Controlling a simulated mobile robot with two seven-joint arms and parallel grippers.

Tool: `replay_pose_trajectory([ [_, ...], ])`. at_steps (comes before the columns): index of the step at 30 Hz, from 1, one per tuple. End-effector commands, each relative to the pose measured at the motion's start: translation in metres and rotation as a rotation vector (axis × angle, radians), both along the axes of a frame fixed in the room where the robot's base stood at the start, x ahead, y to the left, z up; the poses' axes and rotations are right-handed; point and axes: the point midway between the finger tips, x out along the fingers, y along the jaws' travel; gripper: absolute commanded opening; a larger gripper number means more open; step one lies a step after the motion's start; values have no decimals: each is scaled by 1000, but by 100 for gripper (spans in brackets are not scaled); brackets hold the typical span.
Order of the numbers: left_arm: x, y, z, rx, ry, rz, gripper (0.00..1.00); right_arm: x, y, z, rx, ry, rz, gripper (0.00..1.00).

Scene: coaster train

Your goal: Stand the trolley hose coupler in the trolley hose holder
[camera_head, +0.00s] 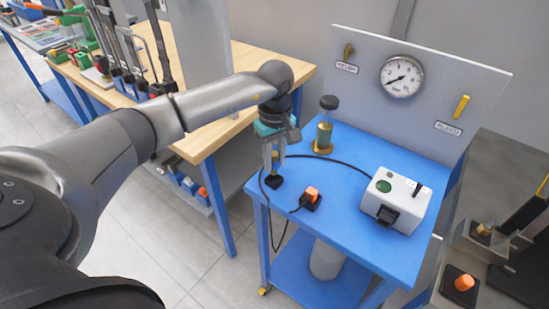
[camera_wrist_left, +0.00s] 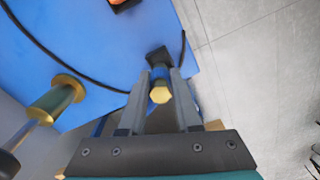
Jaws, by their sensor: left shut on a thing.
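My left gripper (camera_head: 271,170) points down over the near left part of the blue trolley top (camera_head: 345,215). It is shut on the hose coupler, whose brass hex end (camera_wrist_left: 160,95) shows between the fingers in the left wrist view, with a blue part beyond it. A small black block (camera_head: 275,182), seemingly the hose holder, lies right below the fingertips; it also shows in the left wrist view (camera_wrist_left: 158,56). The coupler lines up with this block, but I cannot tell whether it is seated in it. My right gripper is not in view.
A black hose (camera_head: 335,160) curves across the trolley top and hangs over its near edge. An orange plug on a black base (camera_head: 311,198), a brass-based post (camera_head: 323,140) and a white box (camera_head: 394,202) stand nearby. A gauge panel (camera_head: 420,85) rises behind.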

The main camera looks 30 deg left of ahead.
Motion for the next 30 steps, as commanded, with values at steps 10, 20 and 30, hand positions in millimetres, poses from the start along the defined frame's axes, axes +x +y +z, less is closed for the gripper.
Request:
replay_pose_trajectory([
  [10, 0, 0, -5, 0, 0, 0, 0, 0, 0, -5, 0, 0, 1, 50],
  [20, 0, 0, -11, 0, 0, 0, 0, 0, 0, -10, 0, 0, 1, 50],
  [30, 0, 0, -18, 0, 0, 0, 0, 0, 0, -15, 0, 0, 1, 50],
])
